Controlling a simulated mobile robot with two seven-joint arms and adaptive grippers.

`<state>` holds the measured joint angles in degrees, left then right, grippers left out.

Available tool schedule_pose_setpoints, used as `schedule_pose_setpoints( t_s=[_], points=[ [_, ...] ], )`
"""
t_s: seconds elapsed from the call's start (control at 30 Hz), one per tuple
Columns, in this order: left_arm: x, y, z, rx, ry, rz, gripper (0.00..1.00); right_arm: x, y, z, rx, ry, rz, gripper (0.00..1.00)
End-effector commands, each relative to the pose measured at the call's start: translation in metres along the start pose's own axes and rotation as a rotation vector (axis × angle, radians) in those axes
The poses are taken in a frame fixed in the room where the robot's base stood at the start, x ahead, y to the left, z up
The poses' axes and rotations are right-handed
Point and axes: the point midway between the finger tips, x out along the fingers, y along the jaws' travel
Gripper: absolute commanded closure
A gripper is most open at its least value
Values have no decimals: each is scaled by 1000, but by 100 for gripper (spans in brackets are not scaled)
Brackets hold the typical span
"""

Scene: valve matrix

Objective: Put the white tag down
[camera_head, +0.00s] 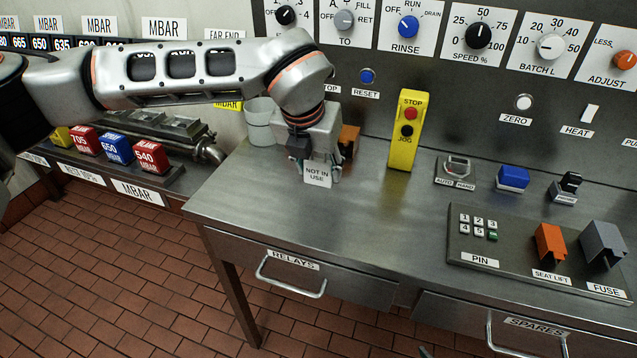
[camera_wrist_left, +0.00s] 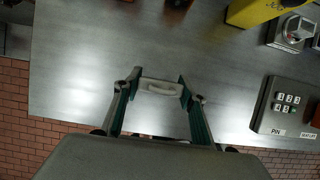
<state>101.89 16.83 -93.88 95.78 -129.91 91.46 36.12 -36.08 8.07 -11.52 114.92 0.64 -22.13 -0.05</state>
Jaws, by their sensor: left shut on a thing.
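The white tag (camera_head: 317,175), lettered NOT IN USE, hangs at the fingertips of my left gripper (camera_head: 321,170) over the left part of the steel worktop (camera_head: 270,208). In the left wrist view the pale tag (camera_wrist_left: 160,87) sits between the two fingers of my left gripper (camera_wrist_left: 160,92), which are shut on it. The bare worktop (camera_wrist_left: 85,75) lies behind it. I cannot tell whether the tag touches the worktop. My right gripper is not in view.
A white bucket (camera_head: 261,122) and an orange block (camera_head: 349,140) stand close behind the gripper. A yellow STOP/JOG box (camera_head: 405,130) stands to its right. The PIN keypad panel (camera_head: 480,228) is further right. Worktop in front of the tag is clear.

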Motion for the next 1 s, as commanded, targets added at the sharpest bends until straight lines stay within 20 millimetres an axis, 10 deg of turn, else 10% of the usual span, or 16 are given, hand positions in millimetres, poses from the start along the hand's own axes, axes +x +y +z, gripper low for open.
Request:
schedule_pose_setpoints(
  t_s=[0.77, 0.83, 1.0],
  points=[
    [43, 0, -18, 0, 1, 0, 74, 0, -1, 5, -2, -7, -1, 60],
    [42, 0, -18, 0, 0, 0, 44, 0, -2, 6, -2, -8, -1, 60],
    [42, 0, -18, 0, 0, 0, 42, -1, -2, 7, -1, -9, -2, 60]
  ],
)
